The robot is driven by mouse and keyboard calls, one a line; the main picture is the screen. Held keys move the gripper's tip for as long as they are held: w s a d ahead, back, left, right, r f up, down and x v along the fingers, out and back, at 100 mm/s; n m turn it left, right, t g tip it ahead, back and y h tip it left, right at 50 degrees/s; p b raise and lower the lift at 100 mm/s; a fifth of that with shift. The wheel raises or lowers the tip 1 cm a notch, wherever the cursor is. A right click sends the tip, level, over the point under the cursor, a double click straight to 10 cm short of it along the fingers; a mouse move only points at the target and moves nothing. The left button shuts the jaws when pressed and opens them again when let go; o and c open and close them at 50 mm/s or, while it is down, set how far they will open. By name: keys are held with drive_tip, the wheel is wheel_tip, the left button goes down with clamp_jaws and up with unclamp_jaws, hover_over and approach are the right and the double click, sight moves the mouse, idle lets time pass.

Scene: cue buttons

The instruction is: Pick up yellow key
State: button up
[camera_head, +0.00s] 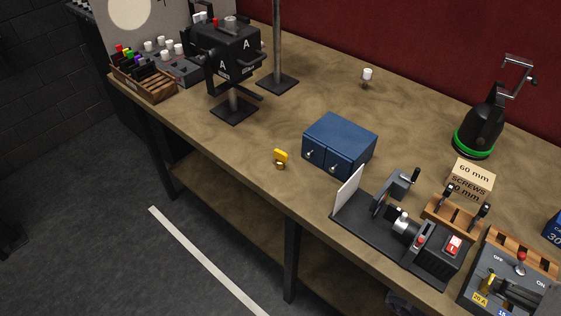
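The yellow key (281,156) stands near the front edge of the table, left of the blue two-drawer box. Its flat yellow head is upright on a small brass-coloured round part at the table surface. The head is free on all sides, and nothing touches it. I cannot make out my gripper for certain in this view, and nothing gripper-like is near the key.
The blue box (340,145) stands right of the key. A dark machine with a white plate (347,193) is farther right, beside a switch panel (505,268). A black device with a green ring (474,144) stands behind. The table left of the key is clear.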

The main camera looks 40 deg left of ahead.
drive_tip(key=w+a+r+n+t+y, duration=0.1)
drive_tip(key=w+a+r+t+y, duration=0.15)
drive_tip(key=w+a, duration=1)
drive_tip(key=w+a+r+n+t+y, duration=0.1)
drive_tip(key=w+a+r+t+y, duration=0.15)
drive_tip(key=w+a, duration=1)
drive_tip(key=s+a+f, duration=0.1)
drive_tip(key=a+f, duration=0.2)
drive_tip(key=a, duration=1)
drive_tip(key=m+t+h, duration=0.2)
drive_tip(key=t, duration=0.3)
hover_over(280, 159)
drive_tip(key=w+d, duration=0.1)
drive_tip(key=d, duration=0.1)
drive_tip(key=f, duration=1.5)
drive_tip(key=shift+w+a+f, duration=0.15)
drive_tip(key=shift+a+f, duration=0.05)
drive_tip(key=s+f, duration=0.2)
drive_tip(key=s+f+h, duration=0.1)
drive_tip(key=s+f, duration=0.1)
drive_tip(key=s, duration=0.1)
drive_tip(key=s+f+t+h, duration=0.1)
drive_tip(key=s+f, duration=0.1)
drive_tip(key=s, duration=0.1)
drive_tip(key=shift+s+a+f, duration=0.2)
drive_tip(key=shift+f, duration=0.1)
drive_tip(key=shift+w, duration=0.1)
